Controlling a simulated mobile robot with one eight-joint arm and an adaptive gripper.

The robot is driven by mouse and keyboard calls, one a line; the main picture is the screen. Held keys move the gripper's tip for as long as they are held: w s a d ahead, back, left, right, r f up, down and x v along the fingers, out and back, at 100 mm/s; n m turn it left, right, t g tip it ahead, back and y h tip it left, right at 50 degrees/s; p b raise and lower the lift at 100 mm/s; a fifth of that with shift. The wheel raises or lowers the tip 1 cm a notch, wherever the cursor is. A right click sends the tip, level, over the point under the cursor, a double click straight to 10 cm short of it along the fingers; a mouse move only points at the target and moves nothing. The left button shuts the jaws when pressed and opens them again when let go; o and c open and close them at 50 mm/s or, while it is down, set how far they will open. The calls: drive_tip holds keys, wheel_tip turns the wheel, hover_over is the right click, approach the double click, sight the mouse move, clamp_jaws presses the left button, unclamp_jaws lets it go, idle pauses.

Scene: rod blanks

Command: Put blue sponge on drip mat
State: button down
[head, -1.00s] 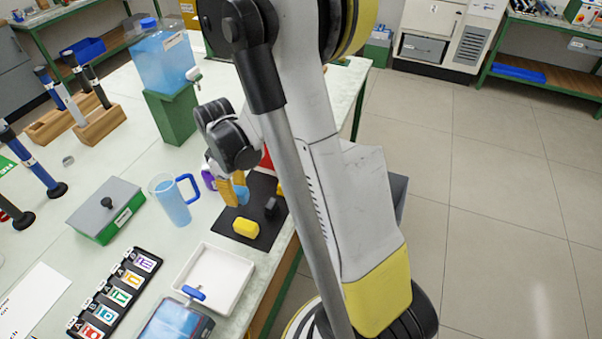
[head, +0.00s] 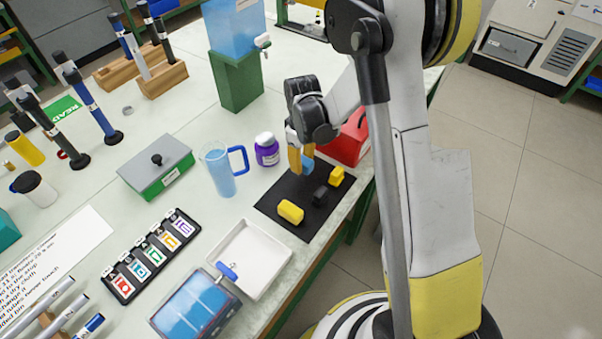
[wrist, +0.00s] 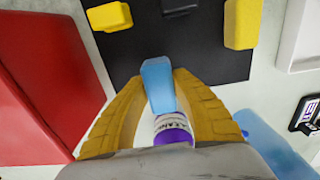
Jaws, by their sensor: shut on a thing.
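A small blue sponge (head: 307,164) is held between the yellow fingers of my gripper (head: 300,160), which is shut on it. The wrist view shows the blue sponge (wrist: 158,84) between both fingertips. The black mat (head: 330,209), seemingly the drip mat, lies on the bench below and in front of the fingers. In the wrist view the sponge's far end overlaps the mat (wrist: 190,45). I cannot tell whether the sponge touches it. Two yellow blocks (head: 290,211) (head: 337,176) and a dark block (head: 320,195) lie on the mat.
A purple, white-capped jar (head: 267,150) stands just left of my gripper. A red box (head: 350,140) is behind it on the right. A blue jug (head: 219,172), a white tray (head: 250,262) and a label rack (head: 150,257) stand nearby. The mat's left part is clear.

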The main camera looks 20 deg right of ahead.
sight(301, 176)
drive_tip(key=shift+w+a+f, duration=0.2)
drive_tip(key=shift+w, duration=0.05)
drive_tip(key=shift+f, duration=0.25)
drive_tip(key=shift+f+b, duration=0.75)
drive_tip(key=shift+f, duration=0.95)
drive_tip(key=shift+f, duration=0.15)
drive_tip(key=c, duration=1.2)
unclamp_jaws()
drive_tip(key=shift+o, duration=0.2)
